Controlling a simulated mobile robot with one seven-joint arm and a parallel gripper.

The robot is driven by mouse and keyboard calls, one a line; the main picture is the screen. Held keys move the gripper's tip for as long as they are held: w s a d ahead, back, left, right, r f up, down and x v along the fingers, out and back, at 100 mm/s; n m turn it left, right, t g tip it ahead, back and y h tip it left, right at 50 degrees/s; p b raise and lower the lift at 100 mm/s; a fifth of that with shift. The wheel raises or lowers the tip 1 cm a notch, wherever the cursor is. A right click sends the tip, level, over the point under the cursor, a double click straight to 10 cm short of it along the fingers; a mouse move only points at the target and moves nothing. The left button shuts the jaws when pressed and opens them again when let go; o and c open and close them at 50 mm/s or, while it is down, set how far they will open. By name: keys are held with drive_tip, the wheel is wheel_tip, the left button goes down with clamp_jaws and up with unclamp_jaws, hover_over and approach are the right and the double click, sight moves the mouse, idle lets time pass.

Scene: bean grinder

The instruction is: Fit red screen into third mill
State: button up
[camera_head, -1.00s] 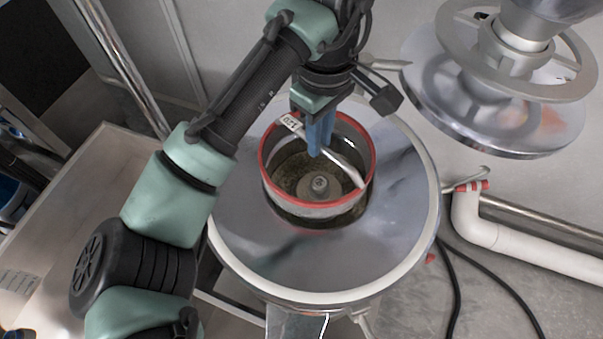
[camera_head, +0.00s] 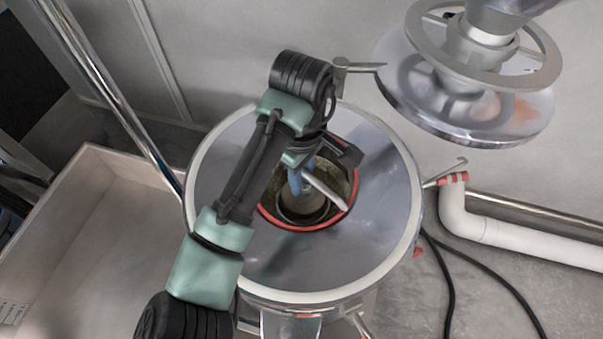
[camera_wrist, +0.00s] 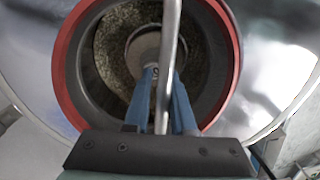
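The red screen (camera_head: 328,221) is a round ring with a red rim and a metal bar across it. It sits low in the round opening of the mill (camera_head: 385,190), its rim close to the level of the metal top. My gripper (camera_head: 297,183) points down into the ring, with its blue fingers on either side of the bar. In the wrist view the fingers (camera_wrist: 163,85) close on the bar, and the red rim (camera_wrist: 63,75) surrounds them. My arm hides the ring's upper left part, so I cannot tell whether it is fully seated.
A metal disc head with a ring wheel (camera_head: 470,95) hangs at the upper right, clear of the opening. A large pale bin (camera_head: 75,235) stands at the left. A white pipe (camera_head: 500,232) and black cables run at the right. A metal lever (camera_head: 350,68) stands behind the mill.

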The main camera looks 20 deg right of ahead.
drive_tip(key=shift+o, duration=1.2)
drive_tip(key=shift+w+d+f, duration=0.1)
drive_tip(key=shift+d+f, duration=0.05)
drive_tip(key=shift+d, duration=0.15)
drive_tip(key=shift+o, duration=0.6)
drive_tip(key=shift+w+d, duration=0.2)
drive_tip(key=shift+s+a, duration=0.1)
drive_tip(key=shift+a, duration=0.2)
drive_tip(key=shift+r, duration=0.3)
wheel_tip(320, 180, up, 12)
drive_tip(key=w+d+r+m+t+h, duration=0.5)
drive_tip(key=d+r+t+h, duration=0.1)
drive_tip(key=d+r, duration=0.45)
wheel_tip(320, 180, up, 14)
drive_tip(key=w+d+m+t+h, duration=0.2)
drive_tip(key=m+t+h, duration=0.15)
drive_tip(key=t, duration=0.25)
drive_tip(key=s+a+r+t, duration=0.3)
drive_tip(key=a+r+t, duration=0.55)
drive_tip(key=r, duration=0.25)
drive_tip(key=s+a+r+n+t+y, duration=0.1)
drive_tip(key=s+a+r+t+y, duration=0.2)
drive_tip(key=a, duration=0.4)
drive_tip(key=s+a+r+n+t+y, duration=0.1)
drive_tip(key=s+a+r+t+y, duration=0.3)
drive_tip(key=s+a+y, duration=0.2)
drive_tip(key=shift+a+y+p, duration=0.35)
drive_tip(key=shift+a+y, duration=0.1)
drive_tip(key=shift+a, duration=0.2)
